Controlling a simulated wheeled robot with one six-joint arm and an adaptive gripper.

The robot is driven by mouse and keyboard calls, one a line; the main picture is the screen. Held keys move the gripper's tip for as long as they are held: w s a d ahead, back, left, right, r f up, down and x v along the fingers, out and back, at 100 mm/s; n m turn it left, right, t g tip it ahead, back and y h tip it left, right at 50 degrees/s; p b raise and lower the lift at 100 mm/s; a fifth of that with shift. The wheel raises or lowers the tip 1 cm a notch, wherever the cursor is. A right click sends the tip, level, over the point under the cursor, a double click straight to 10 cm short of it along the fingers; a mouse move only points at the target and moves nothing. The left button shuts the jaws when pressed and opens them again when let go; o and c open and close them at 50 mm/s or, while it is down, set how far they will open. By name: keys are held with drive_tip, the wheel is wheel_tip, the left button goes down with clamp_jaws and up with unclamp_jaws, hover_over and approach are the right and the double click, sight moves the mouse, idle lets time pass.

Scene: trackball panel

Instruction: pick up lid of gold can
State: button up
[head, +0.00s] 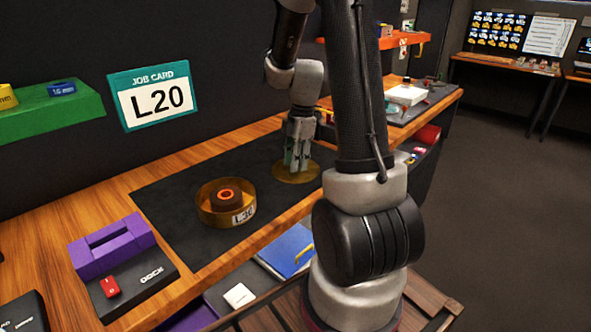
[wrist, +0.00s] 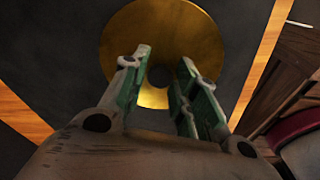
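The gold can (head: 226,203) stands open on the black mat, with an orange and dark round part inside and a label on its side. A flat gold disc, the lid (head: 297,172), lies on the mat to the right of the can. My gripper (head: 297,165) points down over the lid. In the wrist view the lid (wrist: 172,45) shows beyond my gripper (wrist: 160,75), with a dark round spot at its middle between the two fingers. The fingers are apart with a gap between them. I cannot tell whether they touch the lid.
The black mat (head: 185,215) lies on a wooden bench. A purple block (head: 112,246) and a dock with a red piece (head: 110,287) are at the front left. A job card reading L20 (head: 153,97) hangs on the wall. The mat between can and lid is clear.

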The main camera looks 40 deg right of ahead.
drive_tip(key=c, duration=0.4)
